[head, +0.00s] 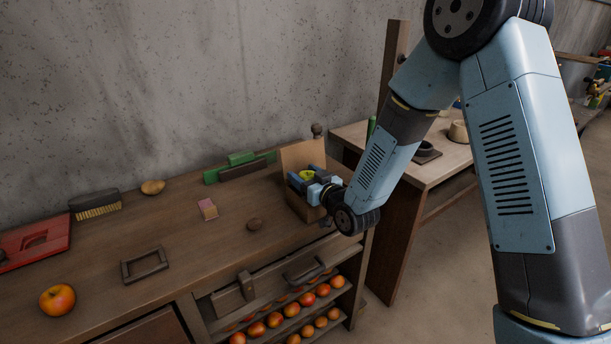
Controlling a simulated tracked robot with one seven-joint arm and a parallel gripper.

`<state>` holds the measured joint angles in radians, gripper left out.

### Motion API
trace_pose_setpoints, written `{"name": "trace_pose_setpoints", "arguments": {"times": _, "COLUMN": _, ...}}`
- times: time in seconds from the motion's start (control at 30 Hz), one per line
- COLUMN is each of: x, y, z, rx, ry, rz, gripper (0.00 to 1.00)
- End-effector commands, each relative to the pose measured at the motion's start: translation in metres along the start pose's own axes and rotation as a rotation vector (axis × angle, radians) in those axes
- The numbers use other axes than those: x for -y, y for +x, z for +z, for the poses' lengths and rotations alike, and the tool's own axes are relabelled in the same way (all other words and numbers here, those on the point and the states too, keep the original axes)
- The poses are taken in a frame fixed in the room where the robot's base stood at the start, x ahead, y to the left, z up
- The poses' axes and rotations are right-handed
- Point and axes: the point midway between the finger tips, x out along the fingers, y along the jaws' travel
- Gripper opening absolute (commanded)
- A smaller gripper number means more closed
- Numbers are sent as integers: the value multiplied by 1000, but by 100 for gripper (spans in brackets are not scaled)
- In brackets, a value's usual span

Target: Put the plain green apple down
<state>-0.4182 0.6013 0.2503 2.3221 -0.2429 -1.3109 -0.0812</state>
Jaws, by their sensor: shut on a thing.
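The plain green apple (307,175) shows as a small yellow-green patch between the blue fingers of my gripper (305,182). My gripper is shut on it at the right end of the wooden workbench (215,245). The fingers hide most of the apple. The apple is just above or inside an open brown box (301,208) with a raised tan back panel (302,155). I cannot tell whether the apple touches the box.
A green-and-dark tool (240,167), a pink-topped block (208,209), a brown lump (254,224), a potato-like thing (153,187), a brush (96,204), a small frame (144,264), a red tray (35,241) and an orange-red apple (57,299) lie on the bench. Fruit racks (290,310) sit below.

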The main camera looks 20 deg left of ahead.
Motion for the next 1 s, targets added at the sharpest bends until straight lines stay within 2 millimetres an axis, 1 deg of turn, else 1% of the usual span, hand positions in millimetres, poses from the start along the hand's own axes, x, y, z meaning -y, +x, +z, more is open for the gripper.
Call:
{"name": "trace_pose_setpoints", "arguments": {"times": 0.17, "x": 0, "y": 0, "z": -1, "rx": -1, "ry": 0, "rz": 1, "gripper": 31}}
{"name": "trace_pose_setpoints", "arguments": {"times": 0.63, "x": -1, "y": 0, "z": 10, "rx": -1, "ry": 0, "rz": 1, "gripper": 31}}
{"name": "trace_pose_setpoints", "arguments": {"times": 0.77, "x": -1, "y": 0, "z": 11, "rx": -1, "ry": 0, "rz": 1, "gripper": 31}}
{"name": "trace_pose_setpoints", "arguments": {"times": 0.8, "x": -1, "y": 0, "z": 11, "rx": -1, "ry": 0, "rz": 1, "gripper": 66}}
{"name": "trace_pose_setpoints", "arguments": {"times": 1.0, "x": -1, "y": 0, "z": 11, "rx": -1, "ry": 0, "rz": 1, "gripper": 85}}
